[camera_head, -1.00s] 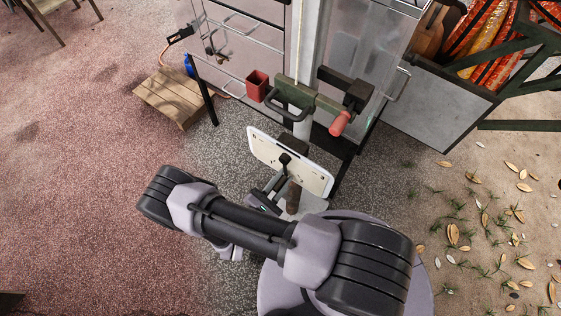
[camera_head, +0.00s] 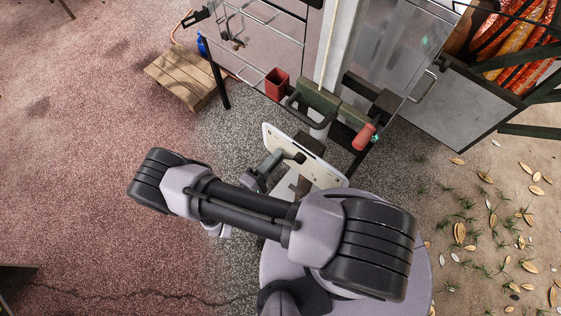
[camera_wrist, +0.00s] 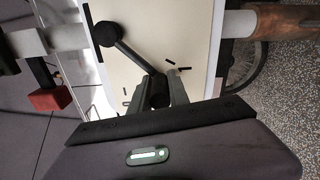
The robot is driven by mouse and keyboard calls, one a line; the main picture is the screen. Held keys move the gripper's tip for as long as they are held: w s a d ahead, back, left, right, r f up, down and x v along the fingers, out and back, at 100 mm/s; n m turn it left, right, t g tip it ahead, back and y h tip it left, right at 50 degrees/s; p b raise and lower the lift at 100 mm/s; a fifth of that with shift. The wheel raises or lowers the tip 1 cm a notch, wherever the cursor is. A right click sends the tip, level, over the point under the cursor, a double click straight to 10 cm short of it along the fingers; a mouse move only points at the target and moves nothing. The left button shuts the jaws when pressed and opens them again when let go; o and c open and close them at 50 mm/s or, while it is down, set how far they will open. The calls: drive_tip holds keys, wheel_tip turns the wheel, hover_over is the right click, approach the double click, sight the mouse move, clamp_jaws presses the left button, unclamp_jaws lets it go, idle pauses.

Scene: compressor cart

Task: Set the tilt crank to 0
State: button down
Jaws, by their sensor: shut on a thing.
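The tilt crank (camera_wrist: 133,58) is a black arm on a cream panel (camera_wrist: 190,40). In the wrist view its hub (camera_wrist: 107,34) is at upper left and its handle (camera_wrist: 159,88) at lower right. My gripper (camera_wrist: 160,92) is shut on that handle, a finger on each side. Small black marks (camera_wrist: 171,66) are on the panel near the handle; I cannot read a number. In the head view the crank (camera_head: 296,157) shows small on the tilted white panel (camera_head: 325,175), with my gripper (camera_head: 264,168) at the panel's left side. My arm hides the panel's lower part.
Above the panel are a green clamp block (camera_head: 318,97), a red cup (camera_head: 276,84) and a red-handled lever (camera_head: 364,136). A wooden pallet (camera_head: 185,75) lies at upper left. A grey metal bin (camera_head: 465,105) stands at right. The red ground at left is open.

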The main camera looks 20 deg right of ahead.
sight(277, 138)
drive_tip(key=m, duration=0.1)
drive_tip(key=r+m, duration=0.1)
drive_tip(key=w+r+m+p, duration=0.1)
drive_tip(key=shift+a+r, duration=0.15)
drive_tip(key=shift+a, duration=0.15)
drive_tip(key=shift+w+a+r+m+p, duration=0.15)
drive_tip(key=shift+r+m+p, duration=0.1)
drive_tip(key=shift+r+m, duration=0.3)
drive_tip(key=shift+w+a+r+m+p, duration=0.1)
drive_tip(key=shift+r+m+p, duration=0.2)
drive_tip(key=shift+m, duration=0.35)
drive_tip(key=shift+w+r+m, duration=0.1)
drive_tip(key=shift+r+m, duration=0.6)
drive_tip(key=shift+m, duration=0.2)
drive_tip(key=shift+a+r+p, duration=0.1)
drive_tip(key=shift+r+p, duration=0.3)
drive_tip(key=shift+p, duration=0.05)
drive_tip(key=shift+r, duration=0.1)
drive_tip(key=c, duration=1.3)
unclamp_jaws()
